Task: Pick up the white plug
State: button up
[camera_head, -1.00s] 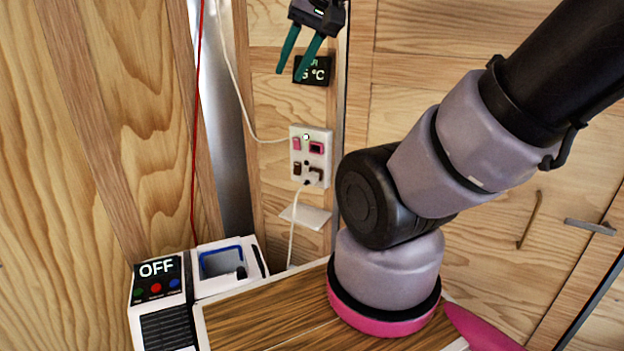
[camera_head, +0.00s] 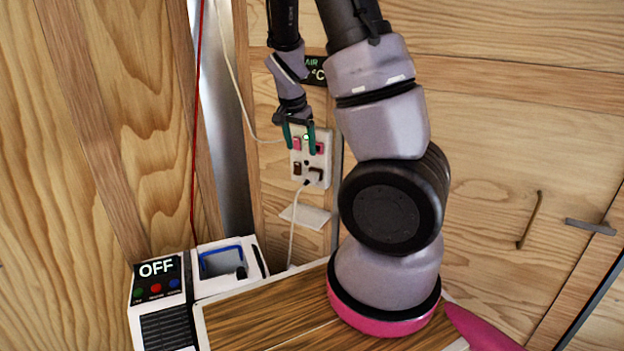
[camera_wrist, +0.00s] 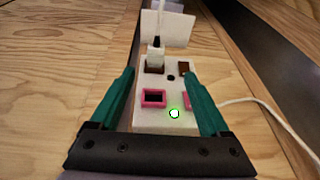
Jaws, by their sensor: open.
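The white plug (camera_head: 312,181) sits in the lower right socket of a white wall panel (camera_head: 297,172), with a white cable hanging down from it. In the wrist view the plug (camera_wrist: 155,58) stands in its socket at the far end of the panel, its cable leading away. My gripper (camera_head: 300,148) is in front of the panel's upper part, above the plug in the head view. Its green fingers are open and empty. In the wrist view the fingertips (camera_wrist: 158,73) are on either side of the panel, with the plug between their lines. Contact is not visible.
A white ledge (camera_head: 306,216) juts out below the panel. A second white cable (camera_head: 240,95) enters the panel's upper left. A red cable (camera_head: 196,130) hangs at the left. A white device reading OFF (camera_head: 158,270) stands at lower left beside a wooden top (camera_head: 265,315).

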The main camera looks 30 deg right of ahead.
aim_at(311, 174)
jog(key=shift+h, duration=0.6)
jog(key=x, duration=1.3)
jog(key=shift+w+d+r, duration=0.15)
jog(key=shift+w+d, duration=0.1)
jog(key=shift+d, duration=0.1)
grip_shut()
